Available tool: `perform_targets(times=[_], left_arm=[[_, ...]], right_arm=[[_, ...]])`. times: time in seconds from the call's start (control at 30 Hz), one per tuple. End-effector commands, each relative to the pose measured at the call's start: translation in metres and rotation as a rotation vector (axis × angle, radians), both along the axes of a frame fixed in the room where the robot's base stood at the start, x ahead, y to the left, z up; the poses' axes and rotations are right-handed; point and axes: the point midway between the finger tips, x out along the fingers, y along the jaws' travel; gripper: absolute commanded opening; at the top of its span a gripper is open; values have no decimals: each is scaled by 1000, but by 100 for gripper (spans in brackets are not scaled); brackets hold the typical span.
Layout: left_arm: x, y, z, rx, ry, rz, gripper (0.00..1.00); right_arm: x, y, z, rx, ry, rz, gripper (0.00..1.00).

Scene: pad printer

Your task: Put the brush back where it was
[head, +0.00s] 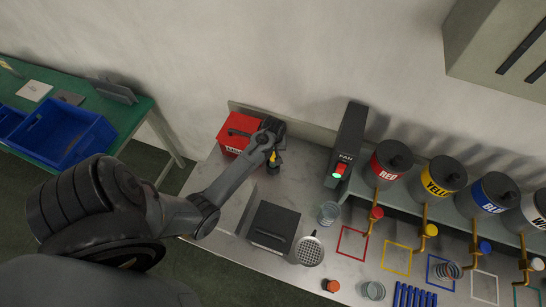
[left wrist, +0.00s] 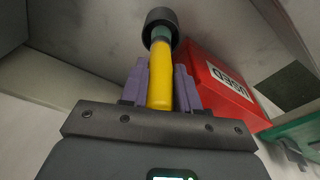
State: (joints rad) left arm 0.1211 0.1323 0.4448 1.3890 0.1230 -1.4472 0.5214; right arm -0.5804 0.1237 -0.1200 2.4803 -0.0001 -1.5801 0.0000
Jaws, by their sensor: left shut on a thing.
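The brush shows in the left wrist view as a yellow handle (left wrist: 161,82) with a grey-green collar and a wide black round end. My left gripper (left wrist: 160,88) is shut on the yellow handle, one purple finger on each side. In the head view my left gripper (head: 273,157) is in front of the red box, with a bit of the yellow brush (head: 274,158) showing at its tip. I cannot tell whether the brush touches anything below. My right gripper is not in view.
The red box (head: 230,140), labelled USED in the left wrist view (left wrist: 222,82), stands beside the left gripper. Nearby are the black FAN unit (head: 349,140), a dark box (head: 274,224), a clear cup (head: 328,212) and a round perforated strainer (head: 310,251). Colour pots line the right.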

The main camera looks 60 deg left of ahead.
Motion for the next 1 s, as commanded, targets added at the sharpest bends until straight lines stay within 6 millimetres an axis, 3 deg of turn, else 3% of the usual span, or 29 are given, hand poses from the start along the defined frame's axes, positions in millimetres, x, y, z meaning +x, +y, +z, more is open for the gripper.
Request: perform_targets(times=[0.3,0.77,0.8,0.97,1.0], left_arm=[[0,0,-36,-1,0,0,0],[0,0,-42,0,0,0,0],[0,0,-43,0,0,0,32],[0,0,-42,0,0,0,56],[0,0,-42,0,0,0,56]], right_arm=[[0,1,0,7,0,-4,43],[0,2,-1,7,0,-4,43],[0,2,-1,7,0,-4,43],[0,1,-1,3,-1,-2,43],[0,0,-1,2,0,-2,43]])
